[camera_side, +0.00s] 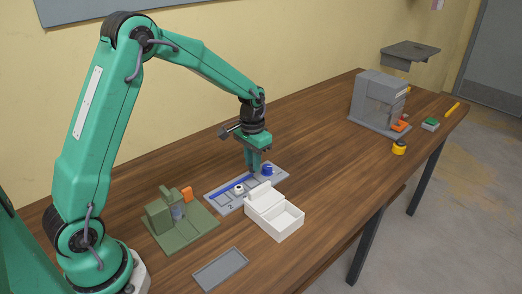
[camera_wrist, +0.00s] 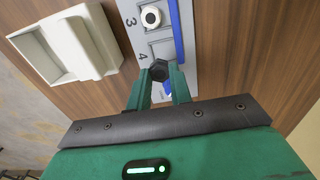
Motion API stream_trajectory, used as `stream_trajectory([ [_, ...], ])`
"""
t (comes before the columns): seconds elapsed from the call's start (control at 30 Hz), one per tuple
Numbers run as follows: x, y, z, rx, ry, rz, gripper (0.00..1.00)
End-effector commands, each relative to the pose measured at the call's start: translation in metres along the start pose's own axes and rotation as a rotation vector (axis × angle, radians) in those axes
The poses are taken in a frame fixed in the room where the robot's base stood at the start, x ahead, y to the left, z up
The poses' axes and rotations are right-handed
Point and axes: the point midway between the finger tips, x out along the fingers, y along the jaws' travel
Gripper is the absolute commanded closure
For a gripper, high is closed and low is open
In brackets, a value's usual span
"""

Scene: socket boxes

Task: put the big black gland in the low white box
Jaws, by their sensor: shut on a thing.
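The big black gland (camera_wrist: 160,69) shows in the wrist view as a dark hexagonal piece between my fingertips. My gripper (camera_wrist: 160,78) is shut on it, over the grey numbered tray near the mark 4. In the side view, my gripper (camera_side: 254,168) points down at the tray (camera_side: 212,201), and its fingers hide the gland. Whether the gland touches the tray, I cannot tell. The low white box (camera_side: 287,219) stands just in front of the tray, open on top, with a raised part at its back. It also shows in the wrist view (camera_wrist: 50,57), at upper left.
A green fixture (camera_side: 180,225) with an orange part and a flat grey plate (camera_side: 220,269) lie to the left. A grey machine (camera_side: 375,103) stands far right. Table between is clear.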

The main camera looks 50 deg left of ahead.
Motion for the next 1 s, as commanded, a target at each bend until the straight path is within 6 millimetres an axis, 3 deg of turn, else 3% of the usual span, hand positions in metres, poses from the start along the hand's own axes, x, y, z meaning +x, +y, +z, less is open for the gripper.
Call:
stream_trajectory([
  [0.27,-0.036,0.000,-0.001,0.000,0.005,-0.001,0.92],
  [0.53,-0.087,0.000,-0.001,0.000,0.006,-0.001,0.92],
  [0.77,-0.082,0.049,0.005,0.007,0.001,0.000,0.92],
  [1.0,-0.082,0.110,0.020,0.008,0.000,0.000,0.92],
])
